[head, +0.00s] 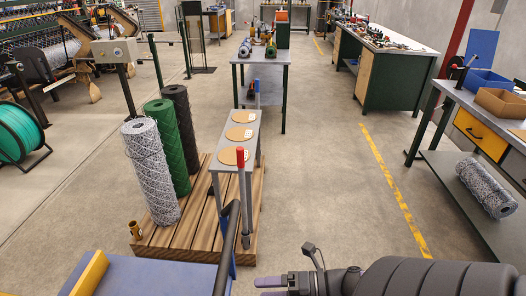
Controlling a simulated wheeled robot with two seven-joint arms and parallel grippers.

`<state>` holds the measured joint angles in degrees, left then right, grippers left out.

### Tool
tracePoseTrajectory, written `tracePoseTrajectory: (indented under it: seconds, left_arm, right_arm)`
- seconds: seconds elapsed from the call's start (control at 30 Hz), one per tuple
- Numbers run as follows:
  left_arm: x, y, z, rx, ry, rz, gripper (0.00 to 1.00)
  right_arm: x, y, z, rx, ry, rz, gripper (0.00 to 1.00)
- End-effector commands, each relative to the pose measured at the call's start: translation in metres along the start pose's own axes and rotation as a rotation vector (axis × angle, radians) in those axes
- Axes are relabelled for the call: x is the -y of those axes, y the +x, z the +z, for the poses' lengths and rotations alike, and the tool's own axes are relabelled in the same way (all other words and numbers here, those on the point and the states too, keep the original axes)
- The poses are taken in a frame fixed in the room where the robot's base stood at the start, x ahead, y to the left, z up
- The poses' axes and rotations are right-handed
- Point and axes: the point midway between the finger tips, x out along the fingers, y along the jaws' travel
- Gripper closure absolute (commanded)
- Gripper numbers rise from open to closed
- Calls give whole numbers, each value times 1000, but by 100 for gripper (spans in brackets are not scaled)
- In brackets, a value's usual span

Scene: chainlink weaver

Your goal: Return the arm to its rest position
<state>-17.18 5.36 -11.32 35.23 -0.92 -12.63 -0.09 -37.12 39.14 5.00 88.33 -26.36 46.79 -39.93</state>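My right arm reaches in from the lower right corner and lies along the bottom edge. Its gripper (272,288) points left at the bottom middle, with pale purple fingertips partly cut off by the frame edge. I cannot tell whether it is open or shut, and no held object shows. My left gripper is not in view.
A blue cart (150,272) with a black handle is at the lower left. A wooden pallet (165,240) holds mesh rolls (150,170) beside a narrow grey stand (236,160) with tan discs. A workbench (470,105) stands at right. Floor between (330,190) is clear.

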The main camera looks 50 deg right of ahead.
Motion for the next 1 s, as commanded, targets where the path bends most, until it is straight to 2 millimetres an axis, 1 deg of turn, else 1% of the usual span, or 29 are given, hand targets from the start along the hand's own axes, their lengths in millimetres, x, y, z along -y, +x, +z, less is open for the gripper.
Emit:
tracePoseTrajectory:
  seconds: [0.17, 0.23, 0.27, 0.3, 0.37, 0.4, 0.43, 0.47, 0.5, 0.53, 0.57, 0.6, 0.67, 0.7, 0.8, 0.83, 0.9, 1.0]
  left_arm:
    - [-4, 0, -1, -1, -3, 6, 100]
    - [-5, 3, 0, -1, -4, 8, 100]
    - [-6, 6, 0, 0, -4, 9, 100]
    - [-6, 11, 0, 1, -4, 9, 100]
    - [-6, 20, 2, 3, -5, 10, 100]
    - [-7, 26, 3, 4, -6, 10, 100]
    - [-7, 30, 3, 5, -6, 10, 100]
    - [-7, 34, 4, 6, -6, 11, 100]
    - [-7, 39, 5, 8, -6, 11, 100]
    - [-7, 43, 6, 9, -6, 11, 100]
    - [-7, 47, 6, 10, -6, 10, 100]
    - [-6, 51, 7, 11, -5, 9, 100]
    - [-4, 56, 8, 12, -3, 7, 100]
    - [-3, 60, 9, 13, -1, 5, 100]
    - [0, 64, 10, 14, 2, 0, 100]
    - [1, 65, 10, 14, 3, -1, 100]
    - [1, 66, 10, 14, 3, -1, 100]
    - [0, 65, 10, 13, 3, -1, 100]
  right_arm:
    - [1, 0, 0, 2, 3, -1, 29]
    - [13, 0, 4, 44, 51, -18, 29]
    - [26, 0, 7, 86, 97, -37, 29]
    - [48, 0, 12, 164, 187, -69, 29]
    - [96, -4, 17, 317, 375, -138, 29]
    - [133, -8, 16, 429, 520, -190, 29]
    - [160, -11, 11, 512, 630, -230, 29]
    - [187, -14, 3, 591, 738, -271, 29]
    - [220, -19, -10, 692, 876, -327, 29]
    - [243, -22, -23, 765, 976, -369, 29]
    - [265, -26, -39, 834, 1071, -415, 29]
    - [290, -30, -60, 923, 1190, -474, 29]
    - [320, -35, -94, 1040, 1338, -563, 29]
    - [334, -38, -116, 1108, 1419, -618, 29]
    - [355, -44, -159, 1240, 1557, -731, 29]
    - [358, -46, -168, 1267, 1580, -756, 29]
    - [362, -48, -181, 1308, 1617, -792, 29]
    - [363, -50, -186, 1328, 1630, -808, 29]
